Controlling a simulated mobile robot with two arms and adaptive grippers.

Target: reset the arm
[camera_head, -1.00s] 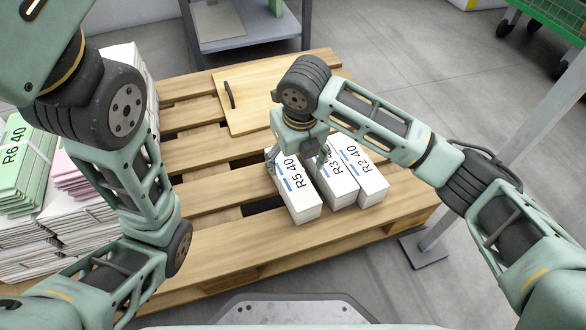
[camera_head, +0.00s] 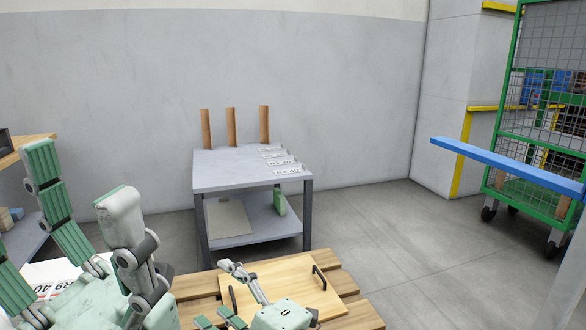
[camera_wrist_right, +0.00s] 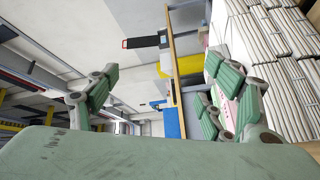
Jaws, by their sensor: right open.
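My right gripper (camera_head: 215,295) is low in the head view, over the wooden board (camera_head: 315,290). Its fingers point left and stand apart with nothing between them. In the right wrist view the open fingers (camera_wrist_right: 155,100) are spread and empty, with white and pink paper stacks (camera_wrist_right: 285,95) beside them at the right. My left gripper (camera_head: 84,185) is large at the lower left of the head view. Its fingers point upward, spread and empty. Both forearms are mostly out of the head view.
A grey table (camera_head: 235,170) with several white labels (camera_head: 280,157) and three upright wooden slats stands ahead by the wall. A bundle (camera_head: 72,279) is partly hidden at lower left. A blue bar (camera_head: 505,163) and green mesh cart (camera_head: 535,125) are at right.

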